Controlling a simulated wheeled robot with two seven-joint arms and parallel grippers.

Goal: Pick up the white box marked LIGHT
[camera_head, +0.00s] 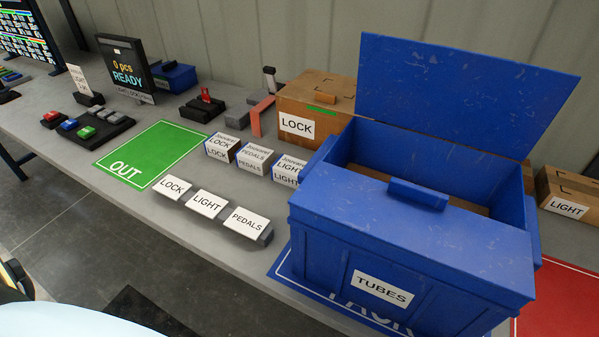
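A small box marked LIGHT (287,170) stands at the right end of a row of three on the grey bench, close to the left side of the blue TUBES bin. Its visible faces are mostly white with blue print. Beside it in the row stand similar boxes marked PEDALS (255,160) and LOCK (222,147). A white LIGHT label (207,204) sits between LOCK and PEDALS labels on the low grey holder in front. Neither of my grippers is in view.
The blue TUBES bin (410,250) has its lid raised and fills the right side. Cardboard boxes marked LOCK (297,125) and LIGHT (567,209) stand behind and right of it. The green OUT mat (152,155) is bare. A READY screen (128,65) stands at the back left.

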